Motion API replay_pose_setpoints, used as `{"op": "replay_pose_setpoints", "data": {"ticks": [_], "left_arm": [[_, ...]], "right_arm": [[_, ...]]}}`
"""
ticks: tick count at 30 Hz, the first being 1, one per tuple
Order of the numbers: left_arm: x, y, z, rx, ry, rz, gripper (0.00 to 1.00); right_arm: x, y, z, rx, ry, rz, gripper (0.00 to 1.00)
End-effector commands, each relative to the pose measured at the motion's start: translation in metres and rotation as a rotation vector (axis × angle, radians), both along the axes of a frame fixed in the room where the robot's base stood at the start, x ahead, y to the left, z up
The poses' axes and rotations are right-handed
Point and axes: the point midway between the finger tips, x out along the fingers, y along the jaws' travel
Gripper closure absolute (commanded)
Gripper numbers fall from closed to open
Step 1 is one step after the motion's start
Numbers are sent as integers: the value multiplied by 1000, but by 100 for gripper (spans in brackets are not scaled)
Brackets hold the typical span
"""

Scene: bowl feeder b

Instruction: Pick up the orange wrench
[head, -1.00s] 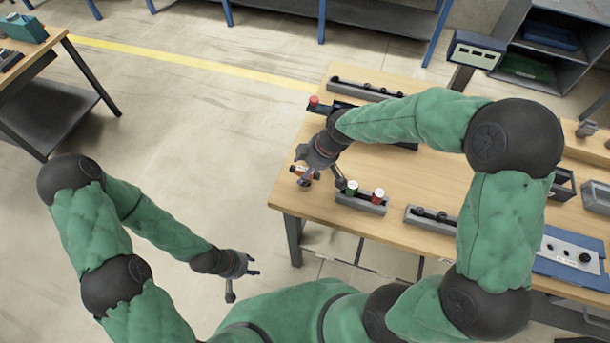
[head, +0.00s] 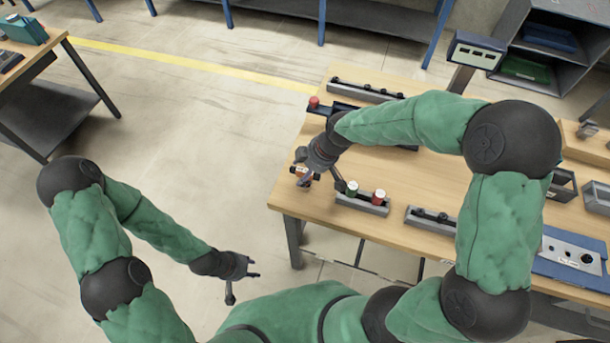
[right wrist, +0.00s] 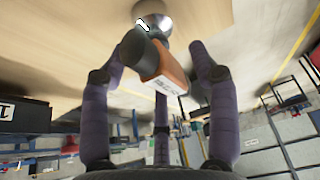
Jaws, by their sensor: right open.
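The orange wrench (head: 304,173) is at the left edge of the wooden table, partly covered by my right gripper in the head view. In the right wrist view its orange body (right wrist: 171,73) has a white label and a black end, with a shiny round metal part behind. My right gripper (head: 318,177) is open, its fingers spread around the wrench. In the right wrist view the fingertips (right wrist: 168,62) stand on both sides of it; contact is not clear. My left gripper (head: 242,279) is open and empty, left of the table and away from it.
A grey holder (head: 362,203) with a green-and-white and a red-and-white cylinder stands just right of my right gripper. A red button (head: 314,102) and a dark rail (head: 367,91) lie farther back. A blue panel (head: 566,255) is at the right. The floor left of the table is clear.

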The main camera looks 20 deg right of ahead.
Motion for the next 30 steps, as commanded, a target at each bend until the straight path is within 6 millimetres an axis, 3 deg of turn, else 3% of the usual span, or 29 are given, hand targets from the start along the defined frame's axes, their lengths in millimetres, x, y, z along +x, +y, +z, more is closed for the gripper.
{"op": "replay_pose_setpoints", "data": {"ticks": [4,9,11,25,30], "left_arm": [[0,0,0,0,0,0,60],[0,0,0,0,0,0,60],[0,0,0,0,0,0,60],[0,0,5,0,0,0,60],[0,0,11,0,0,0,60]], "right_arm": [[0,0,0,0,0,0,39],[0,0,0,0,0,0,87],[0,0,0,0,0,0,100],[0,0,5,0,-1,0,100],[2,0,23,0,-5,0,100]]}}
